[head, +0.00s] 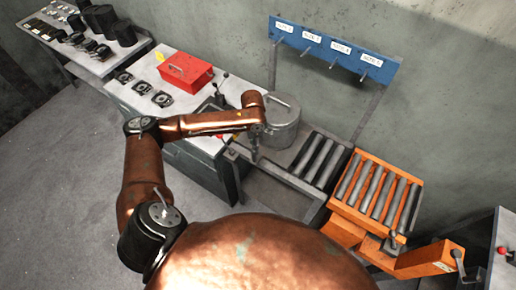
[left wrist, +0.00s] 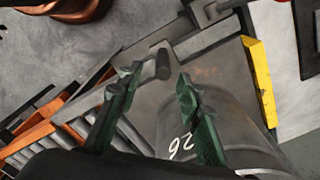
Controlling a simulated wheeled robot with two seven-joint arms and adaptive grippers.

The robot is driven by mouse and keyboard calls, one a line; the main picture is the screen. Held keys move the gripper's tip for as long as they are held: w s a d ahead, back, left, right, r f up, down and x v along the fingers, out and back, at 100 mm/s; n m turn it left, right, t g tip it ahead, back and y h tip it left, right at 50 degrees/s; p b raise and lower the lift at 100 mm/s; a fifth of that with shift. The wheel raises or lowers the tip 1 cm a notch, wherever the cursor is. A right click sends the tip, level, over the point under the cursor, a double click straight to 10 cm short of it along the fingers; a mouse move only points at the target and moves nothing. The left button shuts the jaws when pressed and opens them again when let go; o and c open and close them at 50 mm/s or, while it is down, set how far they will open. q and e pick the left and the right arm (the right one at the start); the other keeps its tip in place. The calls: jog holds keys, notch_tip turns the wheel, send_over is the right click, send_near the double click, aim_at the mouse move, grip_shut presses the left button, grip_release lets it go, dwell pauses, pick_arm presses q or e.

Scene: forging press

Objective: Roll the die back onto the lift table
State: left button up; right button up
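The die (head: 283,122) is a thick grey round block at the left end of the dark rollers (head: 320,160). In the left wrist view the die (left wrist: 225,108) shows a white marking that reads like 26. The lift table (head: 366,212) is orange with grey rollers on top, right of the dark rollers; its orange edge (left wrist: 40,131) shows at the left of the left wrist view. My left gripper (head: 255,156) hangs at the die's near side. Its green fingers (left wrist: 160,76) are apart, with a short grey peg (left wrist: 163,60) between or beyond the tips; I cannot tell if they touch. My right gripper is not in view.
A grey bench (head: 135,90) with a red toolbox (head: 186,71) stands left of the die. A blue hook rack (head: 335,50) stands behind. A crank handle (head: 457,256) is at the lift table's near right. A yellow bar (left wrist: 259,80) lies beside the die.

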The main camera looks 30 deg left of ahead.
pick_arm(q)
jog(key=shift+w+f, duration=0.1)
jog(key=shift+w, duration=0.15)
jog(key=shift+f, duration=0.4)
jog(key=f, duration=0.5)
jog(key=shift+s+a+f, duration=0.1)
jog(key=shift+a+f, duration=0.1)
jog(key=shift+f, duration=0.65)
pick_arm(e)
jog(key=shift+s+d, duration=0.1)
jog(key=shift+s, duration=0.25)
pick_arm(q)
jog(key=shift+c, duration=0.2)
grip_shut()
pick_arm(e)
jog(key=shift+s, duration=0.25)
